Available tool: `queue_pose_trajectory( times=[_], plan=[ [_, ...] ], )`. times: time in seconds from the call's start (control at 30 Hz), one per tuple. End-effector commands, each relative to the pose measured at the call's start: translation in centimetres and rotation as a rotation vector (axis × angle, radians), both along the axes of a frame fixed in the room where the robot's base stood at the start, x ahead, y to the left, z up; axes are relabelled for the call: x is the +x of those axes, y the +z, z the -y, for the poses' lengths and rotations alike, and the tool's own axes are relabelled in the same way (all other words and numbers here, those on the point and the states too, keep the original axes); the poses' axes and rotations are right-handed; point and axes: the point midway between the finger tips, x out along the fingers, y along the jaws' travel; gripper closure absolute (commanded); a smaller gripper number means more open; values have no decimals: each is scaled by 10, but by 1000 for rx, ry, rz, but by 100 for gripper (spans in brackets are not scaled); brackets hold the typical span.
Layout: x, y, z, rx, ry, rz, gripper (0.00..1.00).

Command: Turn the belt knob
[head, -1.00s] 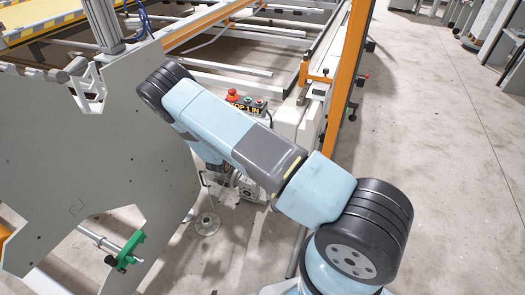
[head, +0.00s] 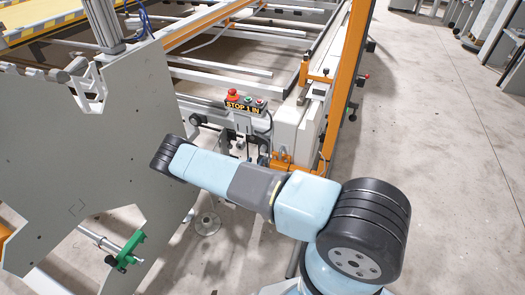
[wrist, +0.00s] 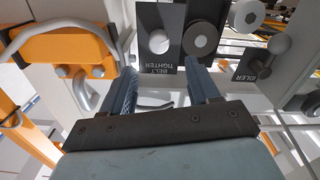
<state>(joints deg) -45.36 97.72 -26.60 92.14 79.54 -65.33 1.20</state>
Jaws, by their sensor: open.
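My gripper (wrist: 160,70) is open and empty. Its two blue-grey fingers point toward the plate, with the label and knob showing in the gap between them. The fingers appear apart from the knob; the exact distance is hard to tell. In the head view my gripper and the belt knob cannot be made out.
Right of the knob are a dark disc with a pale hub (wrist: 200,40) and an "IDLER" plate (wrist: 252,65) with a ball-ended lever. An orange bracket (wrist: 60,55) is at left. A red-topped control box (head: 243,102) sits on the frame; a grey side plate (head: 85,150) stands left of my arm.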

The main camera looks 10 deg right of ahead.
Motion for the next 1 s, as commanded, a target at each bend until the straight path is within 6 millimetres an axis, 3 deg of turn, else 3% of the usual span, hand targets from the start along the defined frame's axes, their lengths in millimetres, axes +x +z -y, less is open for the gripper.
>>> queue_pose_trajectory(
  times=[0.5, 0.7, 1.0],
  plan=[
    [69, 0, 50, 1, 0, 0, 40],
    [81, 0, 59, 1, 0, -1, 40],
    [83, 0, 60, 1, 0, 0, 40]
  ],
)
